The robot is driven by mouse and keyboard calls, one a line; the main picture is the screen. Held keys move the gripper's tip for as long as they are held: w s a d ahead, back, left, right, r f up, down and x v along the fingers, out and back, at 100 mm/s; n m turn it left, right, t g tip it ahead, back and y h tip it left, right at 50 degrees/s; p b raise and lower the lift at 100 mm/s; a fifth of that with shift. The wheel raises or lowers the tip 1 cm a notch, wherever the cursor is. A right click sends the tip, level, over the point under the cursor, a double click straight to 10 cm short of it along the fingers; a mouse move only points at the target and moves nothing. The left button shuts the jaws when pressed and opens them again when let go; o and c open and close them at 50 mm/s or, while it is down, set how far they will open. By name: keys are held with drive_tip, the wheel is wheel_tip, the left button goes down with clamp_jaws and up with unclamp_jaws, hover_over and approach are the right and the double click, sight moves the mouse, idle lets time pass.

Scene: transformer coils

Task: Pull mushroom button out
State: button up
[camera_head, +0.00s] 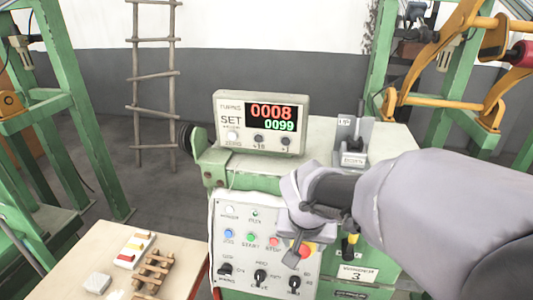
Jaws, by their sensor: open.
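The red mushroom button (309,249) is on the right side of the white control panel (222,205), on the front of the green machine. It is larger than the small red button (274,242) to its left. My gripper (296,252) reaches in from the right and is open. Its fingers are in front of the panel, just left of the mushroom button, and cover part of it. I cannot tell whether a finger touches the button. Nothing shows between the fingers.
A counter box (233,105) with red and green digits stands on the machine. A table (105,240) with wooden pieces is at lower left. Green frames and a ladder (153,85) stand behind.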

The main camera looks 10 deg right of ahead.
sight(303, 251)
drive_tip(key=b+x, duration=0.1)
drive_tip(key=x, duration=0.5)
drive_tip(key=shift+f+b, duration=0.25)
drive_tip(key=shift+b, duration=0.1)
clamp_jaws()
